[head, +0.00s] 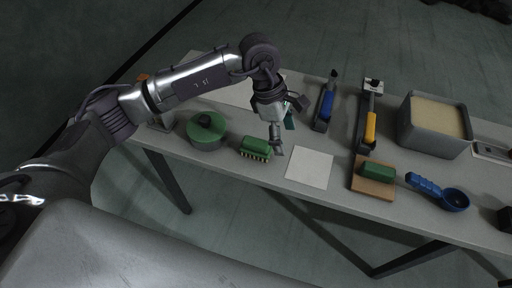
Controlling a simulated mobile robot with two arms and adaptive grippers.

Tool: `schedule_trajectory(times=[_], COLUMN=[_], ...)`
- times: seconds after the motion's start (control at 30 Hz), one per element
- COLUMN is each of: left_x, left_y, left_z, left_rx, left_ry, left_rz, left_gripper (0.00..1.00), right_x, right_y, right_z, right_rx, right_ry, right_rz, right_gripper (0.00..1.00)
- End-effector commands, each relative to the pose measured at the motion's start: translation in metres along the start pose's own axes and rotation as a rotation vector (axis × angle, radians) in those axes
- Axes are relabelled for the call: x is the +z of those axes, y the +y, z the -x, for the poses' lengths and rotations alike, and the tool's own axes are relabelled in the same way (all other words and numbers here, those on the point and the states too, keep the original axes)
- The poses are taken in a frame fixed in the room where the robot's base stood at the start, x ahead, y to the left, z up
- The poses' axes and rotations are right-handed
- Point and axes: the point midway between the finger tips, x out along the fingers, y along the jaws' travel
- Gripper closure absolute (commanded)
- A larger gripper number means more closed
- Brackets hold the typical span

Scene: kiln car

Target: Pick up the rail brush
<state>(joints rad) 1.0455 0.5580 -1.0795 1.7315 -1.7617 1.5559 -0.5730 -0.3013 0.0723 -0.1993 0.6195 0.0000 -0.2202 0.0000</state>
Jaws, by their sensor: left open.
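A brush with a green top and pale yellow bristles (255,147), which looks like the rail brush, lies near the front edge of the grey table. Its bristles face the front edge. My left gripper (279,149) is open and empty just to the right of the brush, pointing down. The gripper appears apart from the brush, though its exact height above the table is hard to tell. My right gripper is not in view.
A green round lidded pot (207,131) stands left of the brush, and a white square sheet (310,168) lies to the right. A wooden board with a green piece (373,178), a blue scoop (440,192), blue-handled and yellow-handled tools and a grey bin (434,126) are farther right.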

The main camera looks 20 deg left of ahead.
Motion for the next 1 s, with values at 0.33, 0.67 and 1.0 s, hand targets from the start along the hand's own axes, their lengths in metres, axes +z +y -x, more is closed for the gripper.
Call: schedule_trajectory(times=[0.33, 0.67, 1.0], left_x=[-0.08, -0.098, -0.108], left_y=[0.024, 0.026, 0.029], left_z=[0.021, -0.034, -0.065], left_rx=[0.043, 0.043, 0.041], left_ry=[0.345, 0.339, 0.338], left_rz=[0.008, 0.007, 0.007], left_gripper=[0.23, 0.23, 0.23], right_x=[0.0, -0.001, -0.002], right_y=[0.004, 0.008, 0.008], right_z=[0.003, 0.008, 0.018], right_rx=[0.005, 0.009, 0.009], right_ry=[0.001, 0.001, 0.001], right_rz=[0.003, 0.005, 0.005], right_gripper=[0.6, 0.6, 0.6])
